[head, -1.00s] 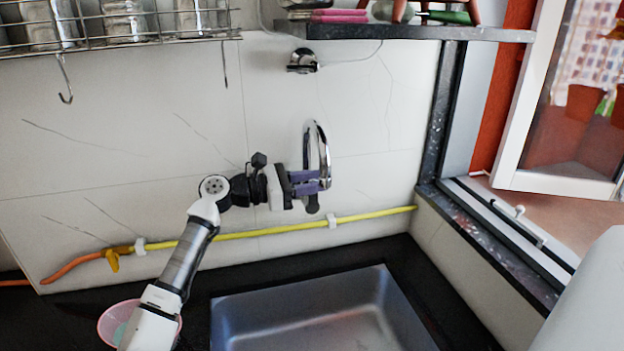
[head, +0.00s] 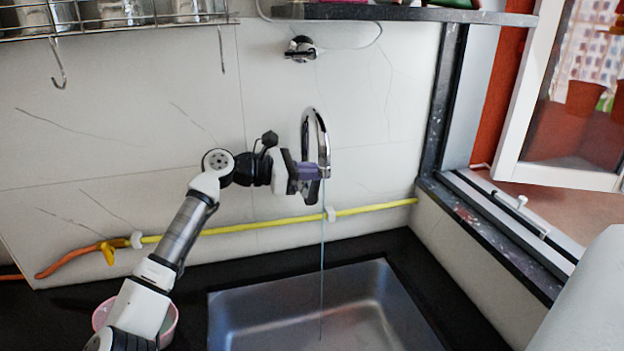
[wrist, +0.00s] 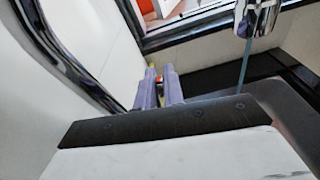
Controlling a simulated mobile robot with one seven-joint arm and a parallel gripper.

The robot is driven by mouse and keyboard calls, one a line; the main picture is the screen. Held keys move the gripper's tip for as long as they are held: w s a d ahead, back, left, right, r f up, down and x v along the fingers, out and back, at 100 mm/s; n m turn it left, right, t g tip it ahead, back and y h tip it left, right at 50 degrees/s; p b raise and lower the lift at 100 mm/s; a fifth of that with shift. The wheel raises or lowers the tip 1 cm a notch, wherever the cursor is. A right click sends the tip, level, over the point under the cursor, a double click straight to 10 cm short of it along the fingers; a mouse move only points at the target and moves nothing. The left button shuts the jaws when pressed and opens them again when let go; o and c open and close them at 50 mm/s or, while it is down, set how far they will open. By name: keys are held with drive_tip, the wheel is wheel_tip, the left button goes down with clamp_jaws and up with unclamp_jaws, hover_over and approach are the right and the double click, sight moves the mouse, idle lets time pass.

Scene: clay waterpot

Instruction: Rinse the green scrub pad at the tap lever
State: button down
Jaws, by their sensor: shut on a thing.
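My gripper (head: 314,172) is up at the curved chrome tap (head: 319,130), its purple fingers close to the spout. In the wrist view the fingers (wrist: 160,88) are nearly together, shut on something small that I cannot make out. Bits of red and yellow show near the fingertips. The tap's spout (wrist: 256,18) is at the upper right there, and a thin stream of water (head: 322,250) falls from it to the sink. I cannot make out the tap lever. I cannot identify the green scrub pad in the current views.
The metal sink (head: 255,310) is below the tap. A pink bowl (head: 170,328) stands at lower left, partly behind my arm. A yellow hose (head: 260,225) runs along the wall. A shelf (head: 420,13) and a wire rack (head: 130,22) are above; an open window is at right.

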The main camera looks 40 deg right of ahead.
drive_tip(key=shift+s+d+f+t+y, duration=0.1)
drive_tip(key=shift+s+d+t+y, duration=0.1)
drive_tip(key=shift+d+t+y, duration=0.4)
drive_tip(key=shift+a, duration=0.1)
drive_tip(key=c, duration=1.5)
unclamp_jaws()
drive_tip(key=shift+a+b, duration=0.15)
drive_tip(key=shift+b, duration=0.15)
drive_tip(key=b+v, duration=0.3)
drive_tip(key=v, duration=1)
drive_tip(key=shift+w+a+r+b, duration=0.15)
drive_tip(key=shift+w+r+b, duration=0.1)
drive_tip(key=shift+w+b, duration=0.1)
